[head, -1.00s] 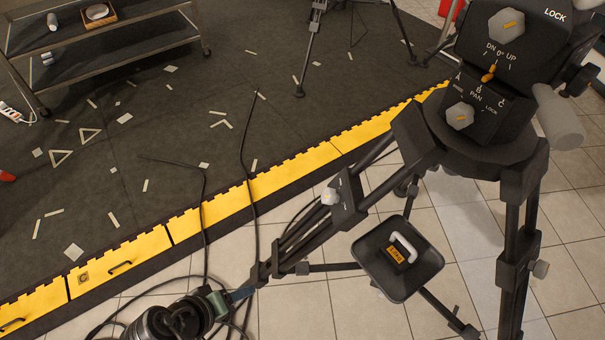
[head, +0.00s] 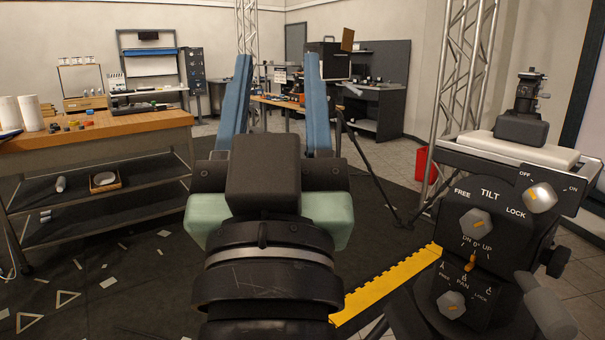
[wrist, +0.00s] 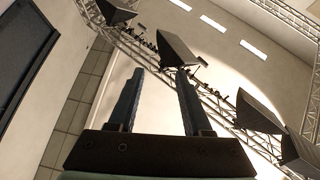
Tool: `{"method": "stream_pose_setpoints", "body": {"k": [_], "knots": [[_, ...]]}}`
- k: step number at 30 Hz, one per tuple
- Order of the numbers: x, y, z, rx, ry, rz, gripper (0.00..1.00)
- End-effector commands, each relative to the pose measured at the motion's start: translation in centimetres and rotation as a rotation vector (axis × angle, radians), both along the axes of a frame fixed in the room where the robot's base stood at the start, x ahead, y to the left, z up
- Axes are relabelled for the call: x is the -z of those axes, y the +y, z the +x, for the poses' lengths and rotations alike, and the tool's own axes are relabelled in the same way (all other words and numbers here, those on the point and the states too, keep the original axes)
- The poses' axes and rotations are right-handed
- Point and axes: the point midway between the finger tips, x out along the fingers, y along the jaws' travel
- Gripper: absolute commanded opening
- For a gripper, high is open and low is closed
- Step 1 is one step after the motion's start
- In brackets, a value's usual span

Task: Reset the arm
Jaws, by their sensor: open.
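My gripper (head: 277,100) stands raised in front of the head camera, its two blue fingers spread apart and pointing up and away. Nothing is between the fingers. In the wrist view my gripper (wrist: 158,92) is also open and empty, with a truss, dark angular fixtures and a pale wall beyond it. My wrist and forearm fill the lower middle of the head view and hide part of the floor.
A tripod head with knobs (head: 475,225) stands close at the right. A wooden-topped workbench (head: 95,132) is at the left. A metal truss (head: 462,90), a red bin (head: 427,165) and a dark desk (head: 378,90) are farther back. The dark floor (head: 120,235) holds scattered pale strips.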

Motion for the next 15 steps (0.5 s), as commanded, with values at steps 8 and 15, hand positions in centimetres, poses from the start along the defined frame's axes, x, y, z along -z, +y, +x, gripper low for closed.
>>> {"method": "stream_pose_setpoints", "body": {"k": [8,15], "knots": [[-12.5,-1.9,-5.0,0.014,-0.193,0.016,0.49],[-19.5,-1.8,-4.9,0.013,-0.188,0.015,0.49]]}}
